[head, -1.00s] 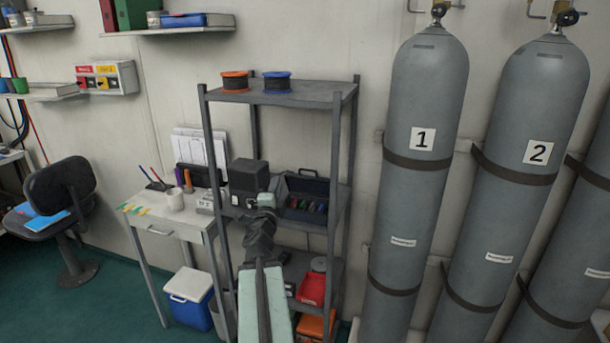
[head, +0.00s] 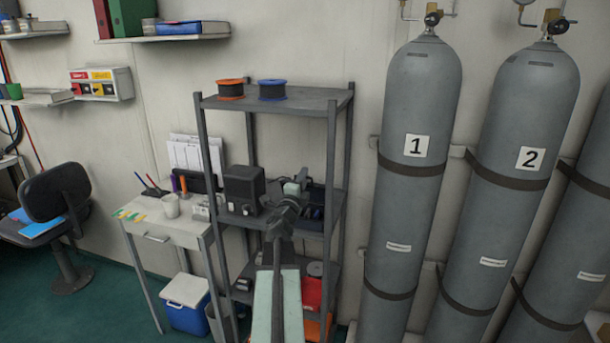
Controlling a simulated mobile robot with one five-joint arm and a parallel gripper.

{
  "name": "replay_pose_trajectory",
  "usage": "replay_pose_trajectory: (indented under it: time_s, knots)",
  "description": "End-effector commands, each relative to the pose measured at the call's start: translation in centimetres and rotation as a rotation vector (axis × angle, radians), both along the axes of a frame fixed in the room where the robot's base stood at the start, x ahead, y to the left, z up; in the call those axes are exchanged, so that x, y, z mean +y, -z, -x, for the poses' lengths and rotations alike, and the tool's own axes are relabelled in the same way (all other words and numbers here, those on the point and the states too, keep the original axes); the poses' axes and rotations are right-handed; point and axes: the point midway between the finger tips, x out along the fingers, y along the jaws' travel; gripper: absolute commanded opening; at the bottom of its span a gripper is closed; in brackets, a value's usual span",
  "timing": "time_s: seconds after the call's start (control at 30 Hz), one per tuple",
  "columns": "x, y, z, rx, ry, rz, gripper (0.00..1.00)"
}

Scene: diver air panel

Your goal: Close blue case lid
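The dark blue case (head: 314,213) sits on the middle shelf of the grey rack, partly hidden behind my gripper and arm. Its lid (head: 318,190) looks raised at the back, and dark items show inside the case. My gripper (head: 298,183) is in front of the case's left part and overlaps the lid in the picture. I cannot tell whether it touches the lid. Its fingers are too small and dark to show whether they are open or shut.
A black boxy device (head: 243,188) stands just left of the case on the same shelf. Rack posts (head: 332,170) flank the case. Above is a top shelf (head: 300,101) with two cable spools. Large grey cylinders (head: 412,200) stand to the right.

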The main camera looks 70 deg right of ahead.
Motion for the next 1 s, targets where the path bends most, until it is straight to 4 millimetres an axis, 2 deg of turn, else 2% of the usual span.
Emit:
replay_pose_trajectory:
  time_s: [0.1,0.17,0.2,1.0]
  knots:
    - [0.08,0.05,0.0,0.0,0.0,0.0,0.17]
    - [0.09,0.05,-0.01,0.0,0.0,0.0,0.03]
    - [0.09,0.05,-0.01,0.0,0.0,0.0,0.0]
    - [0.11,0.05,-0.07,0.0,-0.001,0.0,0.0]
